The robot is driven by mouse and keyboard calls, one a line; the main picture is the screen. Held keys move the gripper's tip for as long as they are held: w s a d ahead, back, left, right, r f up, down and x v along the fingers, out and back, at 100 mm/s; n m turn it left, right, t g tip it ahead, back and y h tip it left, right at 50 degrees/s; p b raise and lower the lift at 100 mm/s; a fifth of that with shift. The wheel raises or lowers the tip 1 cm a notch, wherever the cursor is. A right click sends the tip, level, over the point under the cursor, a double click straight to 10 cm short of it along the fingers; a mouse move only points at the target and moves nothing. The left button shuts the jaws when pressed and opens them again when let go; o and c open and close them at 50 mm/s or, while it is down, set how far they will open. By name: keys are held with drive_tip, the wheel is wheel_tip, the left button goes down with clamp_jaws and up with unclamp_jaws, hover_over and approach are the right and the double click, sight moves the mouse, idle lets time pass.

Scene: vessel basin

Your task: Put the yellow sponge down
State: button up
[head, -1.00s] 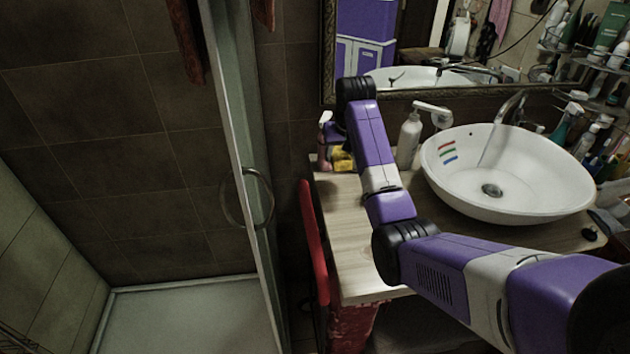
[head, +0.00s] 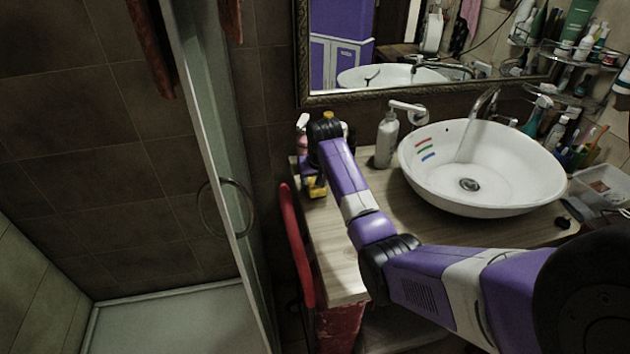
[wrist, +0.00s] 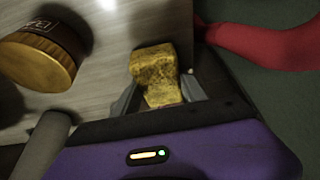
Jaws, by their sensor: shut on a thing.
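The yellow sponge (wrist: 155,72) sits between the two fingers of my gripper (wrist: 157,92) in the wrist view. The gripper is shut on it, and the sponge's far end sticks out past the fingers. In the head view the yellow sponge (head: 317,188) shows low at the left back of the wooden countertop (head: 338,235), partly hidden by my arm. The countertop also shows behind the sponge in the wrist view (wrist: 120,35). I cannot tell whether the sponge touches the countertop.
A round gold-lidded container (wrist: 42,58) stands left of the sponge. A red thing (head: 298,245) hangs at the countertop's left edge. A white pump bottle (head: 386,142) and the white basin (head: 480,185) stand to the right. Bare countertop lies in front.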

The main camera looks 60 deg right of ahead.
drive_tip(key=shift+f, duration=0.25)
drive_tip(key=o, duration=1.2)
drive_tip(key=shift+s, duration=0.1)
drive_tip(key=shift+r, duration=0.25)
drive_tip(key=v, duration=1.2)
